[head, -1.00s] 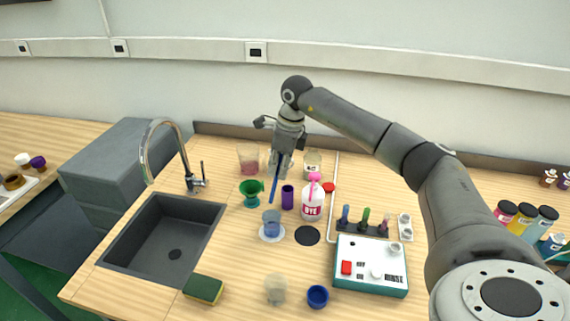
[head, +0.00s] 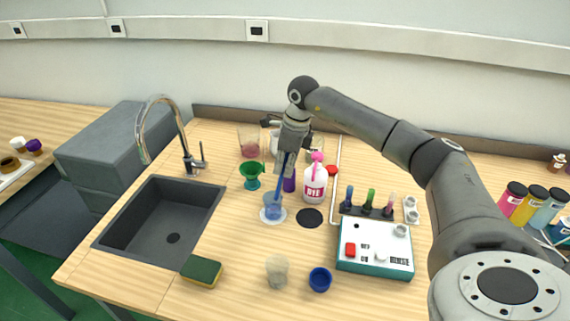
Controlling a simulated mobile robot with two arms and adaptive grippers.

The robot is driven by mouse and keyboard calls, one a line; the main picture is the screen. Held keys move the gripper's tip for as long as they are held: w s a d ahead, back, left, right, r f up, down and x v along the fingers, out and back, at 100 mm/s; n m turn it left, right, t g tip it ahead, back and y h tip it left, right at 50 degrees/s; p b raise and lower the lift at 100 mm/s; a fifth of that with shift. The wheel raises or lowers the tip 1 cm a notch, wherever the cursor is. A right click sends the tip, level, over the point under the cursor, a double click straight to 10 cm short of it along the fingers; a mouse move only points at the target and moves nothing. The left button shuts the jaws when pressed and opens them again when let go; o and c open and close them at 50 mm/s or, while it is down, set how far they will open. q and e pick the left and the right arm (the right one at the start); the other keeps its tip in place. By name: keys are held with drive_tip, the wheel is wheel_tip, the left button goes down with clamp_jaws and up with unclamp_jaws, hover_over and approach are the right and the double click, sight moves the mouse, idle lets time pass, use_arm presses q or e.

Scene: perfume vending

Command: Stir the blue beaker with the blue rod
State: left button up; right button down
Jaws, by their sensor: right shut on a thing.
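The blue beaker (head: 271,208) stands upright on a pale round mat on the wooden counter, right of the sink. My right gripper (head: 286,160) is above and slightly behind it, pointing down. It is shut on the blue rod (head: 281,180), which hangs slightly tilted with its lower end at the beaker's mouth, seemingly inside. How deep the rod reaches is hard to tell. My left gripper is not in view.
The sink (head: 160,225) is to the left, and a device box (head: 375,262) is to the right. A sponge (head: 202,271) and a blue cup (head: 320,280) are in front.

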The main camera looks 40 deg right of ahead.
sight(280, 181)
drive_tip(key=shift+w+a+f+b, duration=0.15)
drive_tip(key=shift+f+b, duration=0.2)
drive_tip(key=shift+f, duration=0.55)
drive_tip(key=shift+w+a+f+b, duration=0.1)
drive_tip(key=shift+w+f+b, duration=0.05)
drive_tip(key=shift+f+b, duration=0.65)
drive_tip(key=shift+w+a+f+b, duration=0.15)
drive_tip(key=shift+f+b, duration=0.3)
drive_tip(key=shift+f, duration=0.75)
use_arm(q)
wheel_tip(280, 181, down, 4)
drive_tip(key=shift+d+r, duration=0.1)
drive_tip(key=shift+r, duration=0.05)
